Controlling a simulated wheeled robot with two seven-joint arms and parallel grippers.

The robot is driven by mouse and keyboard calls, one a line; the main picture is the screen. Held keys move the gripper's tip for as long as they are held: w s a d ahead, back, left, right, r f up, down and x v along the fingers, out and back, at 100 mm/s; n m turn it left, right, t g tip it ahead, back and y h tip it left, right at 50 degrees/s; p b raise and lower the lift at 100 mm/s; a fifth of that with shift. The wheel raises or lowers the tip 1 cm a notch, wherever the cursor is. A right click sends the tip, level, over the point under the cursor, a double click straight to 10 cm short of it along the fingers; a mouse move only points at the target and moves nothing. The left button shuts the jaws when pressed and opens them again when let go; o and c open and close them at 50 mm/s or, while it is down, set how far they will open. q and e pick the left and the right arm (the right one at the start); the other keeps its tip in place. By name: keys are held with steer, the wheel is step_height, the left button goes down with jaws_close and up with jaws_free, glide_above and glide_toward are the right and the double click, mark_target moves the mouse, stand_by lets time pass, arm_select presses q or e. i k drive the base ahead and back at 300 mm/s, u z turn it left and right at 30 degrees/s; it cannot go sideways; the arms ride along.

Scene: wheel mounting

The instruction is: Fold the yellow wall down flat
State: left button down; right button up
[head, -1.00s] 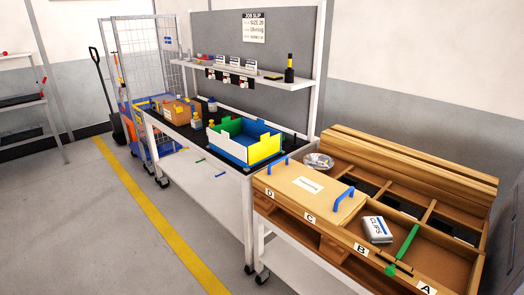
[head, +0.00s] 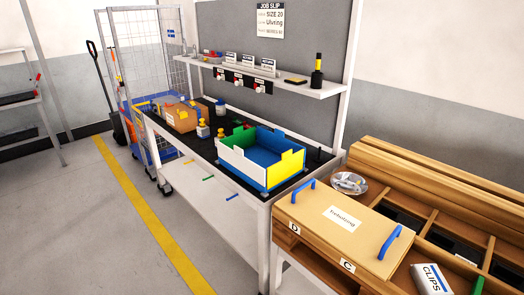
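A blue-floored box (head: 258,157) with coloured walls stands on the black top of the workbench. Its yellow wall (head: 287,171) is at the right front end and stands upright, with a stepped top edge. A white wall (head: 243,169) stands along the front left side. A green wall (head: 237,138) is at the far left end, and a blue wall (head: 277,140) is at the back. Neither of my grippers is in view.
A wooden compartment rack (head: 430,200) with a lidded crate (head: 340,235) stands right of the workbench (head: 262,205), near the box. A cardboard box (head: 180,118) and small bottles stand left. A shelf (head: 285,84) overhangs the back. Open floor lies left.

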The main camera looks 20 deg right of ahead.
mark_target(290, 164)
steer(key=z, duration=0.4)
steer(key=i, duration=0.75)
steer(key=z, duration=0.75)
